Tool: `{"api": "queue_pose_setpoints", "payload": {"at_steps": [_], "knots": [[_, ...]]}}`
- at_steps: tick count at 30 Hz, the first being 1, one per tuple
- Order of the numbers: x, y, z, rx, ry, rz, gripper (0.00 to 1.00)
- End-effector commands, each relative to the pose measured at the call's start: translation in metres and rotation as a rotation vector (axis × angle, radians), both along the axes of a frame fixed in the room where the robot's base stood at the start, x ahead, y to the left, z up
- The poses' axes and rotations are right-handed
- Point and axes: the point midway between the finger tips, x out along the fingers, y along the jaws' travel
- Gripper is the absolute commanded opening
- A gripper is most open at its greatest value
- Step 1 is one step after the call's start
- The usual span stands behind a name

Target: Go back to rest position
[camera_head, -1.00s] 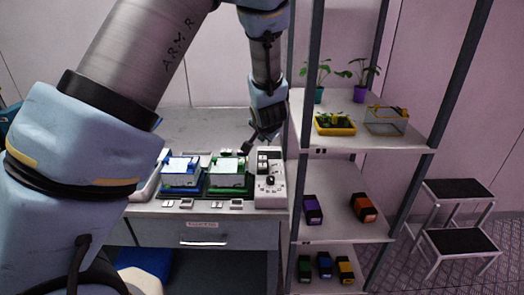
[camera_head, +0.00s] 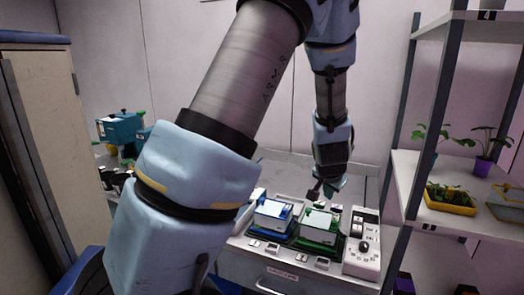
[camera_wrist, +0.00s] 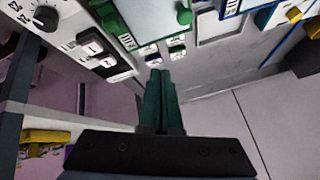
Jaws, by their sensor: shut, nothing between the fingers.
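My gripper (camera_head: 328,188) hangs over the back of the workbench in the head view, above and behind the green boxed device. In the wrist view my gripper (camera_wrist: 159,78) shows its two dark green fingers pressed together with nothing between them. The green device (camera_head: 319,228) and the blue device (camera_head: 272,214) sit side by side on the bench. The fingertips look apart from the devices, though the exact gap is hard to tell.
A white control box with a knob (camera_head: 363,248) stands right of the devices. A shelf rack (camera_head: 437,160) with plants and a yellow tray (camera_head: 450,199) stands at the right. A beige cabinet (camera_head: 45,140) and teal equipment (camera_head: 120,128) are at the left.

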Motion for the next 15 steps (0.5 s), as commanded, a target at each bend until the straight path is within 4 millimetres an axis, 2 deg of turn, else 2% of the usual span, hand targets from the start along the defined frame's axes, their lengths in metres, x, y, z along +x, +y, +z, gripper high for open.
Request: {"api": "queue_pose_setpoints", "payload": {"at_steps": [1,5,9,12,15], "knots": [[-0.002,0.031,0.000,-0.029,0.055,0.063,0.00],[-0.022,0.099,0.001,-0.078,0.194,0.208,0.00],[-0.057,0.169,0.003,-0.101,0.326,0.378,0.00],[-0.086,0.212,0.003,-0.098,0.401,0.498,0.00],[-0.113,0.245,0.002,-0.084,0.454,0.597,0.00]]}}
